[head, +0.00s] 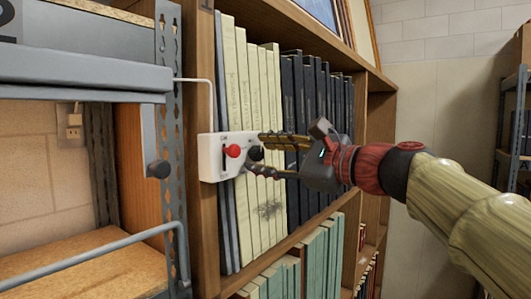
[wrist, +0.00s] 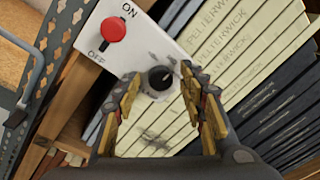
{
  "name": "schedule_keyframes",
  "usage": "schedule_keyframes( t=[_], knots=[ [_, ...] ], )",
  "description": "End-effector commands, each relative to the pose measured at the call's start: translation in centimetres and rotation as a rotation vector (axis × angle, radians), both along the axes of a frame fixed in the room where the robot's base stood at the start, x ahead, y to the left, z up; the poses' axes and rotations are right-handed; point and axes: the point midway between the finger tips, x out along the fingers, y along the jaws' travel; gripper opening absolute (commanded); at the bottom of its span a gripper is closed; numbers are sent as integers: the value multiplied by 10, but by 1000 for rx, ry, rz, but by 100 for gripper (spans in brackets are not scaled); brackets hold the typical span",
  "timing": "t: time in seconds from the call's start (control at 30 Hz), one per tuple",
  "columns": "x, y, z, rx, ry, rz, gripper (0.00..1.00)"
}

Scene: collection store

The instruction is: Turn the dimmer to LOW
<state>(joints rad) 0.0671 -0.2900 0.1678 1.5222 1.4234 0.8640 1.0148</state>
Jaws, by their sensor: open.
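The dimmer is a round black knob (wrist: 160,78) on a white control box (head: 210,158) fixed at the edge of the bookshelf. In the wrist view a pale pointer line shows on the knob; any LOW mark there is not readable. A red knob (wrist: 113,29) sits beside it on the same box (wrist: 140,45), between ON and OFF lettering. The black knob also shows in the head view (head: 256,153), partly behind the fingers. My gripper (head: 260,155) is open in front of the box, its fingers on either side of the black knob. In the wrist view my gripper (wrist: 160,100) appears empty.
Cream volumes (head: 245,110) and dark volumes (head: 310,85) stand close behind and right of the box. A grey metal rack (head: 85,75) with a blue-grey rail stands to the left. Free floor space is not visible.

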Motion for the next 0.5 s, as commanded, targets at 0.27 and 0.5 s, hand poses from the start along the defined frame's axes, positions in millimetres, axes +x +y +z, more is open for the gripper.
schedule_keyframes(
  t=[0.27,0.5],
  knots=[
    [0,0,0,0,0,0,34],
    [0,0,0,0,0,0,20]
  ],
)
